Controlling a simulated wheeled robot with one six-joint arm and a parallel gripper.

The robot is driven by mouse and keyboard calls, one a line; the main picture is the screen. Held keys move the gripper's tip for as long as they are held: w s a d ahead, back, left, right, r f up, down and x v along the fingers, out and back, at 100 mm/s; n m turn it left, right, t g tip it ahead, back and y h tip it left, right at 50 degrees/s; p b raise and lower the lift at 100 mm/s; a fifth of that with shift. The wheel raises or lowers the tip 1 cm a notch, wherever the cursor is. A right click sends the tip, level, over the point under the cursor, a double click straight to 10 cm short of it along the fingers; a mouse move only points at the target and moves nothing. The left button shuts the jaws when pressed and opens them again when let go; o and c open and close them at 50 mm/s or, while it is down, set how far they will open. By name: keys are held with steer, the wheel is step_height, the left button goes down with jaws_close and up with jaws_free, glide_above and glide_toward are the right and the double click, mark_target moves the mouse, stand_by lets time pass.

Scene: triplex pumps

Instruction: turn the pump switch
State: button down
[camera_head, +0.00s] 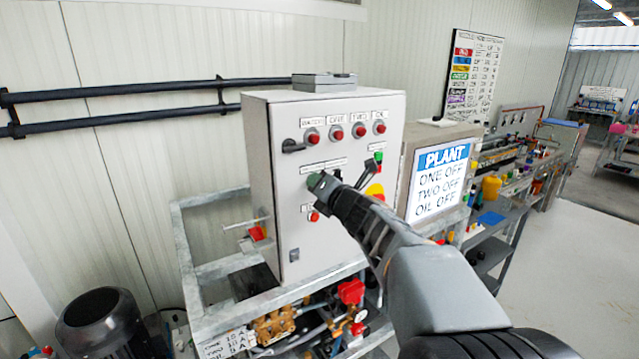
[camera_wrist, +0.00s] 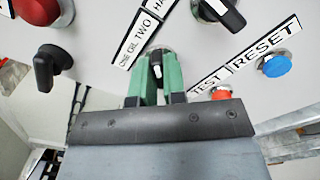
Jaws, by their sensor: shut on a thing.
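The pump switch (camera_wrist: 156,60) is a small black knob with a white mark, on the light grey panel beside a label with the words ONE, OIL and TWO. In the wrist view my gripper (camera_wrist: 157,78) has its green fingers closed around this knob from both sides. Most of the knob is hidden between the fingers. In the head view my gripper (camera_head: 322,182) reaches the front of the control cabinet (camera_head: 275,200), and its own wrist hides the switch. A lit screen (camera_head: 438,190) right of the cabinet reads PLANT, ONE OFF, TWO OFF, OIL OFF.
Close by in the wrist view are another black knob (camera_wrist: 222,14), a blue button (camera_wrist: 275,65) by RESET, a red button (camera_wrist: 222,92) by TEST and a black handle (camera_wrist: 50,68). Several red lamps (camera_head: 336,132) line the cabinet top. A metal frame (camera_head: 205,275) stands below.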

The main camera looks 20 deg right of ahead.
steer(key=shift+f, duration=0.2)
steer(key=c, duration=1.4)
jaws_free()
steer(key=shift+o, duration=1.1)
steer(key=shift+r, duration=0.1)
steer(key=s+d+p, duration=0.1)
steer(key=s+p, duration=0.2)
steer(key=s, duration=1)
steer(key=shift+s+d+p, duration=0.25)
steer(key=shift+s+p, duration=0.05)
steer(key=shift+s, duration=0.05)
